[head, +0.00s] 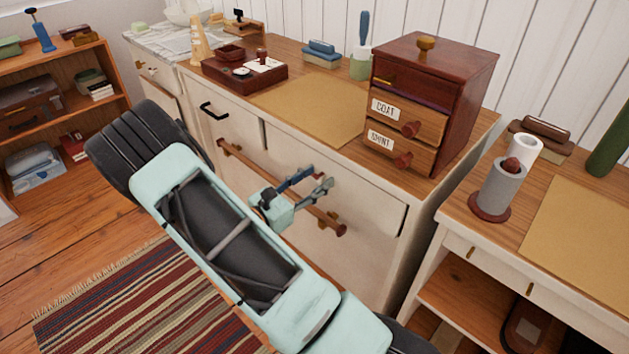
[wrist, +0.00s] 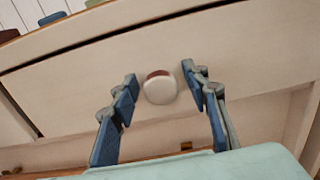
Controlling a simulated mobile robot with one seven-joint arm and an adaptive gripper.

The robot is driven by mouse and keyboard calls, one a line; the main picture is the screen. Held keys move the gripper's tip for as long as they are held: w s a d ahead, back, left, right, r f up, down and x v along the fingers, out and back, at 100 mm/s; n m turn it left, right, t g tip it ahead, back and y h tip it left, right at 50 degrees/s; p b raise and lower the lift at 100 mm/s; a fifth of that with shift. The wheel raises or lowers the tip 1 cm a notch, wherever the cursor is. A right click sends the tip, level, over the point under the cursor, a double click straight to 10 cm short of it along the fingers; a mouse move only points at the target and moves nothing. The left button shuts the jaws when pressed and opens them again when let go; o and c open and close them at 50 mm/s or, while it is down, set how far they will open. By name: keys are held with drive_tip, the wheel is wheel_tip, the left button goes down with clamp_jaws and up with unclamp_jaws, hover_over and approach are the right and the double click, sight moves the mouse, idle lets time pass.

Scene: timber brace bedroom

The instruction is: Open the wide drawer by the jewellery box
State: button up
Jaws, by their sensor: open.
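The wide drawer (head: 365,200) is the pale upper front below the jewellery box (head: 455,95); it looks shut, with a dark seam along its top. The box is dark red wood with small labelled drawers. In the wrist view the drawer front (wrist: 240,45) fills much of the picture. A round pale knob with a dark red edge (wrist: 160,88) appears between the fingers. My gripper (head: 321,176) is open in front of the drawer, and its fingers (wrist: 160,74) flank the knob without visible contact. In the head view the gripper hides the knob.
A long wooden bar handle (head: 228,148) runs across the dresser below my gripper. A smaller drawer with a black handle (head: 213,110) is to the left. A side table (head: 480,243) stands close at right. A striped rug (head: 120,300) lies on the floor.

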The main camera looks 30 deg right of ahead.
clamp_jaws()
idle(0.3)
drive_tip(key=shift+a, duration=0.2)
